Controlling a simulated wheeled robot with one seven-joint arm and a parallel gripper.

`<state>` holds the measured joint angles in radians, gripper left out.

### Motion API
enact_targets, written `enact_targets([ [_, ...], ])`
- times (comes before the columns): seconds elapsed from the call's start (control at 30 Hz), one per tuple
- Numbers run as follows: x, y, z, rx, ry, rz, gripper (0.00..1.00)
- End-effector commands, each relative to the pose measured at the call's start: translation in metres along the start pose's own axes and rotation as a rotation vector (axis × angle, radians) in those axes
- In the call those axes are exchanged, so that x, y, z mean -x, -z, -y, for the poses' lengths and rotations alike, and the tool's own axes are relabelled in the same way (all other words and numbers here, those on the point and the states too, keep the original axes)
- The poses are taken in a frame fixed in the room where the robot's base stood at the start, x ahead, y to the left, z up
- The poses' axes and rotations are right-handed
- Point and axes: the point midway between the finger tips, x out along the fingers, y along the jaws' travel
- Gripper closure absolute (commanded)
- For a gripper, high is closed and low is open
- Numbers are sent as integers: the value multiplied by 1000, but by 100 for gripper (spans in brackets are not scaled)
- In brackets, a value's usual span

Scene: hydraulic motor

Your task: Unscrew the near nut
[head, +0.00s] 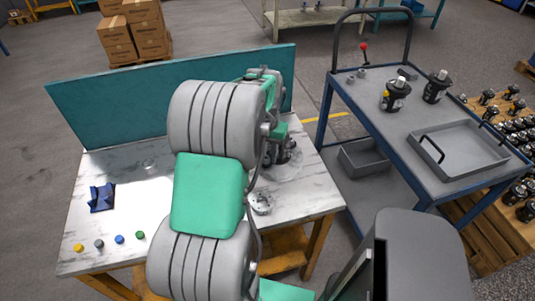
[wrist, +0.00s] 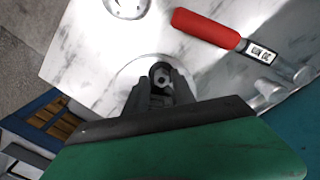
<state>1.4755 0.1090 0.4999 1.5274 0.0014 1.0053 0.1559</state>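In the wrist view, my gripper (wrist: 160,84) points down with its two dark fingers apart. A small hex nut (wrist: 161,77) on a dark stud shows between the fingertips, with what looks like a narrow gap at the sides. Whether a finger touches it is hard to tell. The nut stands over a pale round plate on the worktable (wrist: 85,50). In the head view, my arm covers my gripper and the nut; only part of a dark metal motor assembly (head: 284,152) shows at the table's right side.
In the head view, a flanged metal part (head: 260,203) sits near the table's front. A blue fixture (head: 102,197) is at left. A blue cart (head: 400,125) stands right.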

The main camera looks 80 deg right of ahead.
Motion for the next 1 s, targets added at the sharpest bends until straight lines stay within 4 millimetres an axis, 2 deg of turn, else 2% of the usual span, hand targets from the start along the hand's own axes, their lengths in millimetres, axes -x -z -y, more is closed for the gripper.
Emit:
enact_targets([
  [0.17, 1, -1, 4, -12, 0, 0, 69],
  [0.23, 1, 0, 3, -85, 0, 0, 69],
  [0.5, 1, -1, 3, -638, 0, 1, 69],
  [0.63, 1, -1, 4, -850, 0, 1, 69],
  [0.73, 0, -1, 4, -904, 0, 1, 69],
  [1.0, 0, 0, 3, -902, 1, 1, 69],
])
